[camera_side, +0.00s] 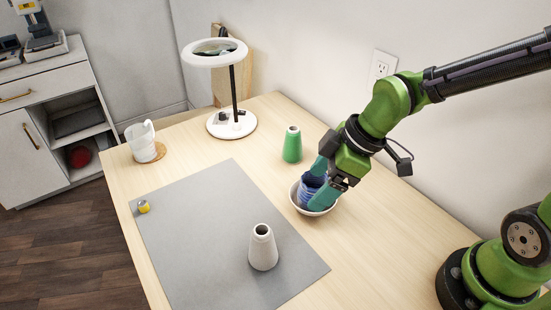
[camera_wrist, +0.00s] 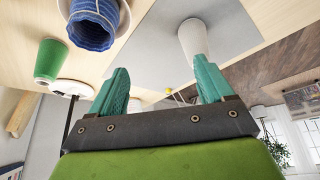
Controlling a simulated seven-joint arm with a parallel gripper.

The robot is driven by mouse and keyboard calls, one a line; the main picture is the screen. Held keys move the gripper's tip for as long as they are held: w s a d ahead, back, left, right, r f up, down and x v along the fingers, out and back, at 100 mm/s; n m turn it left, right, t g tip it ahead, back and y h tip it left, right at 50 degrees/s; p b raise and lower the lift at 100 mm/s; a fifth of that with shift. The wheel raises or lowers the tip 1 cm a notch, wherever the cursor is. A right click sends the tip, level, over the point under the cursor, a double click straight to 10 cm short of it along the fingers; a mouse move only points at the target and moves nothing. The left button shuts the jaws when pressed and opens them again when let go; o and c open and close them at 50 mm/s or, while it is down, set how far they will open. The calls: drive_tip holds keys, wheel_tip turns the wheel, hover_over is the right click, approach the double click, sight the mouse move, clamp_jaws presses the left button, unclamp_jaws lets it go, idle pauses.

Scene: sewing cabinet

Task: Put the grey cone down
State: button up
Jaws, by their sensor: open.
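The grey cone (camera_side: 263,250) stands upright on the grey mat (camera_side: 200,215), near the mat's right part. It also shows in the wrist view (camera_wrist: 193,38), beyond my right-hand finger and apart from it. My gripper (camera_side: 321,181) is open, at the white bowl (camera_side: 299,208) in the side view. In the wrist view my gripper (camera_wrist: 160,72) has nothing between its fingers. A blue cone (camera_side: 309,188) sits in the bowl, partly hidden by my fingers in the side view. The wrist view shows the blue cone (camera_wrist: 92,28) off to the left of the fingers.
A green cone (camera_side: 292,145) stands on the table behind the bowl. A ring lamp (camera_side: 232,125) and a white mug (camera_side: 141,145) on a coaster stand further back. A small yellow item (camera_side: 143,206) lies at the mat's left corner. Much of the mat is clear.

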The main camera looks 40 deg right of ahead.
drive_tip(key=s+d+r+m+t+h, duration=0.1)
drive_tip(key=s+d+r+m, duration=0.2)
drive_tip(key=d+m, duration=0.3)
drive_tip(key=s+d+r+m+t, duration=0.2)
drive_tip(key=s+d+r+m, duration=0.1)
drive_tip(key=d+r+m, duration=0.3)
drive_tip(key=shift+s+d+r+m+t+h, duration=0.2)
drive_tip(key=shift+s+d+m+t+h, duration=0.15)
drive_tip(key=shift+d+m, duration=0.65)
